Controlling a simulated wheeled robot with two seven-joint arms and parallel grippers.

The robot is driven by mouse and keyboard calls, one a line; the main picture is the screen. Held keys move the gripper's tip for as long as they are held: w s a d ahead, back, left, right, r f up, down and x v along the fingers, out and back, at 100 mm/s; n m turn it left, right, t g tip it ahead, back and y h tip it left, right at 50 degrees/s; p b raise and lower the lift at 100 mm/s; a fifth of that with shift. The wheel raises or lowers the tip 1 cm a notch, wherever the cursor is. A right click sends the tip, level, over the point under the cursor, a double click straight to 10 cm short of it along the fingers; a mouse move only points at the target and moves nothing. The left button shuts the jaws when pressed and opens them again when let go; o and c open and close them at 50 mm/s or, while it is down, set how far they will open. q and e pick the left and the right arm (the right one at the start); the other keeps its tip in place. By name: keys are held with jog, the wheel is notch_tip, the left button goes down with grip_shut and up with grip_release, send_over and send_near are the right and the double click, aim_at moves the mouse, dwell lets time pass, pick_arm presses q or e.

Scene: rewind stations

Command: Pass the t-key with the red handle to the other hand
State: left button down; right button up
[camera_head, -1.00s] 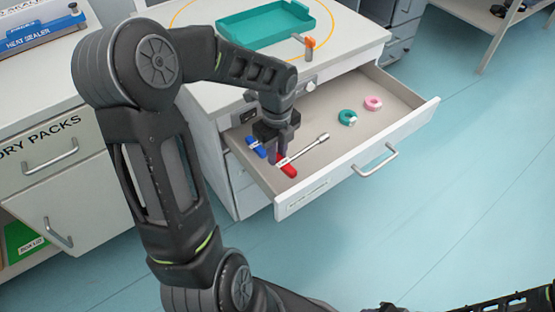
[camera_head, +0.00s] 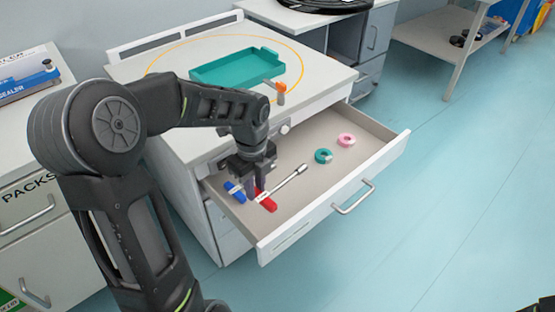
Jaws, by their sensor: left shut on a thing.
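The t-key with the red handle (camera_head: 267,202) lies in the open drawer (camera_head: 330,134), at its left end. Its metal shaft (camera_head: 287,183) points up and to the right, away from the handle. My left gripper (camera_head: 255,187) reaches down into the drawer and is shut on the t-key at its red handle. The fingers hide part of the handle, and I cannot tell whether the key is clear of the drawer floor.
A blue-handled thing (camera_head: 235,191) lies just left of the gripper. A teal ring (camera_head: 323,156) and a pink ring (camera_head: 346,140) lie farther right in the drawer. A teal tray (camera_head: 237,83) and an orange-topped thing (camera_head: 281,97) stand on the counter above.

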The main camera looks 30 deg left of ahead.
pick_arm(q)
jog(key=shift+w+d+r+n, duration=0.2)
jog(key=shift+w+d+n, duration=0.15)
jog(key=shift+d+n, duration=0.15)
jog(key=w+d+r+n, duration=0.3)
jog(key=d+n, duration=0.4)
jog(key=w+d+r+n, duration=0.2)
jog(key=w+d+n, duration=0.1)
jog(key=d+n, duration=0.4)
jog(key=w+r+n+p, duration=0.4)
jog(key=r+p, duration=0.6)
jog(key=p, duration=0.5)
jog(key=shift+w+d+r+n, duration=0.15)
jog(key=shift+r+n, duration=0.2)
jog(key=shift+n, duration=0.45)
jog(key=s+d+r+m, duration=0.2)
jog(key=d+m, duration=0.2)
jog(key=d, duration=0.3)
jog(key=s+d+r+m, duration=0.2)
jog(key=d+r+m, duration=0.1)
jog(key=d, duration=0.4)
jog(key=shift+s+d+m, duration=0.25)
jog(key=shift+s+m, duration=0.05)
jog(key=shift+m, duration=0.2)
